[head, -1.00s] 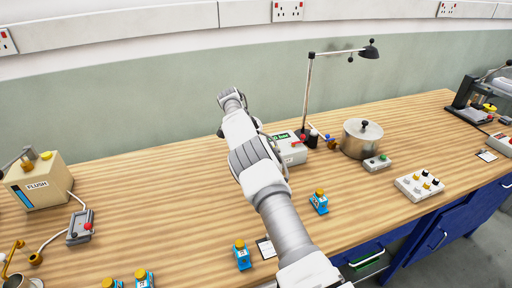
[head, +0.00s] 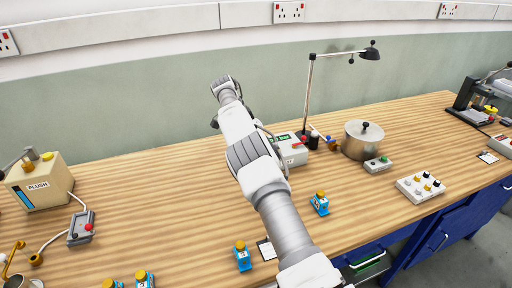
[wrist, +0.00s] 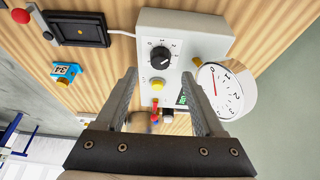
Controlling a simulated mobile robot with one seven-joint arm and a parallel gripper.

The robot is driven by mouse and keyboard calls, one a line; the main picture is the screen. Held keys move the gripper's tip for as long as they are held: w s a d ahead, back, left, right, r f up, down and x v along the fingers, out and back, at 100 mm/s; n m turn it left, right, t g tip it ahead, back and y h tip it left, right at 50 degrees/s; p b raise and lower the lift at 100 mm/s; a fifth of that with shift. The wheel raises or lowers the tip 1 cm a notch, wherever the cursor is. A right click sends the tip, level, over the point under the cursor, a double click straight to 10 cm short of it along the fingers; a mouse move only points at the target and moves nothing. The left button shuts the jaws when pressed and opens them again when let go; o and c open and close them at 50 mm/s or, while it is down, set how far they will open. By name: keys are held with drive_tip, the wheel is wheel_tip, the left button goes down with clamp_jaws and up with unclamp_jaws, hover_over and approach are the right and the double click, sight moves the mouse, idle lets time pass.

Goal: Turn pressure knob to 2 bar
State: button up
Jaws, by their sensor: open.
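The pressure knob (wrist: 159,56) is a round black knob on a light grey control box (wrist: 200,45) in the wrist view. Small markings surround it, but its setting is too small to read. A white round gauge (wrist: 230,92) on the box's right side shows digits from 0 to 3, with a red mark near the 0 side. My gripper (wrist: 158,77) is open and empty. Its fingertips point at the box, either side of the yellow button (wrist: 157,84) below the knob; contact cannot be told. In the head view the box (head: 294,152) is partly hidden by my arm.
A lamp (head: 309,85) and a lidded pot (head: 362,140) stand right of the box. A switch panel (head: 419,186) lies further right. Blue yellow-topped items (head: 320,204) sit along the front. A FLUSH box (head: 38,182) stands left. Bare wood (head: 150,190) lies between.

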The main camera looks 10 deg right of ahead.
drive_tip(key=p+v, duration=0.7)
drive_tip(key=v, duration=0.5)
drive_tip(key=shift+r+p, duration=0.15)
drive_tip(key=shift+p, duration=0.25)
drive_tip(key=shift+a, duration=0.1)
